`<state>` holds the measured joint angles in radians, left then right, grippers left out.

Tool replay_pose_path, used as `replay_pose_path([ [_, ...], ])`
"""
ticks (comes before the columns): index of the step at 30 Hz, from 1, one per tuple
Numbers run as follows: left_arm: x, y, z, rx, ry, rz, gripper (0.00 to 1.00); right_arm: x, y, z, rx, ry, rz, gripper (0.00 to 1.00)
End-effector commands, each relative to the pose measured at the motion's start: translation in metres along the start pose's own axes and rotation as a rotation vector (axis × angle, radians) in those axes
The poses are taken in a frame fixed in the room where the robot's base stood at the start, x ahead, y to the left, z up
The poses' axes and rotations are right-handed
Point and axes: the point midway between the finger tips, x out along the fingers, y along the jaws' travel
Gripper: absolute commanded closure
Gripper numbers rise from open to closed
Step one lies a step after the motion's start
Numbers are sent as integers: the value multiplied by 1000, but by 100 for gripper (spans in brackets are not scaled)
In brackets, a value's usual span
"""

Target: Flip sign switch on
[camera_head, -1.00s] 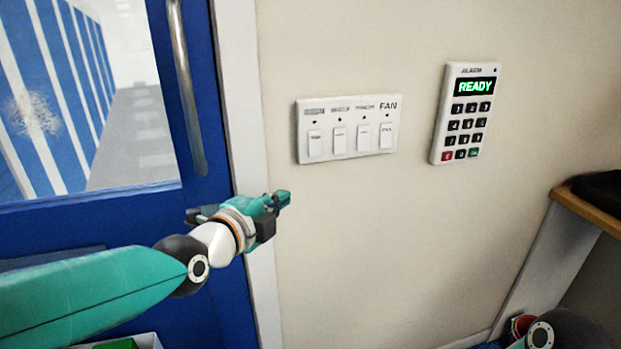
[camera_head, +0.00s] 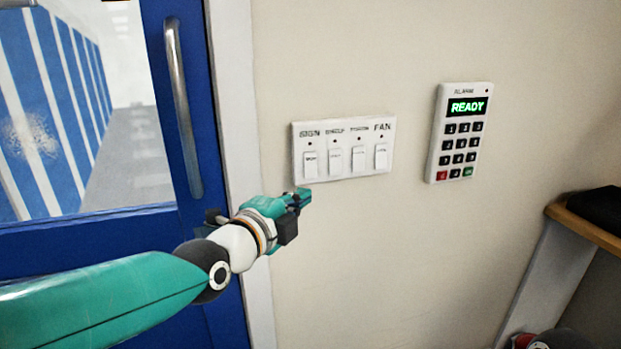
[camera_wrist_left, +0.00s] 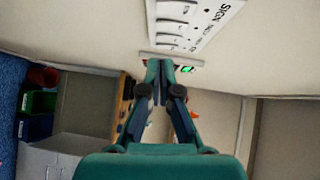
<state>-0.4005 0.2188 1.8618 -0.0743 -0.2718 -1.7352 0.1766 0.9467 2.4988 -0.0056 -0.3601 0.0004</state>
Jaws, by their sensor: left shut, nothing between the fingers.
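A white switch panel (camera_head: 343,147) with several rockers is on the wall. Its leftmost rocker is the sign switch (camera_head: 310,165), under the label SIGN; the rightmost label reads FAN. All its indicator dots look dark. My left gripper (camera_head: 303,196) is shut and empty, its fingertips just below the panel's lower left corner, under the sign switch. I cannot tell whether it touches the wall. In the left wrist view the shut fingertips (camera_wrist_left: 159,64) point along the wall, with the panel (camera_wrist_left: 197,22) above them. My right gripper is not in view.
An alarm keypad (camera_head: 460,133) showing READY is on the wall to the right. A blue door (camera_head: 184,225) with a metal handle (camera_head: 182,110) is at the left. A wooden shelf (camera_head: 585,228) is at the right. The wall between is clear.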

Motion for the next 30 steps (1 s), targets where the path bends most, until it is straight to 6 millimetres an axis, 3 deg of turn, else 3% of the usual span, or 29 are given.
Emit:
replay_pose_path([
  [3,28,-1,-1,0,1,2,100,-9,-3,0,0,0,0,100],
  [9,65,-2,4,1,-1,0,100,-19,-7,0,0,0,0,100],
  [18,85,-1,25,0,1,0,100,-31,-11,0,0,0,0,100],
  [30,88,0,27,0,3,-1,100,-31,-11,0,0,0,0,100],
])
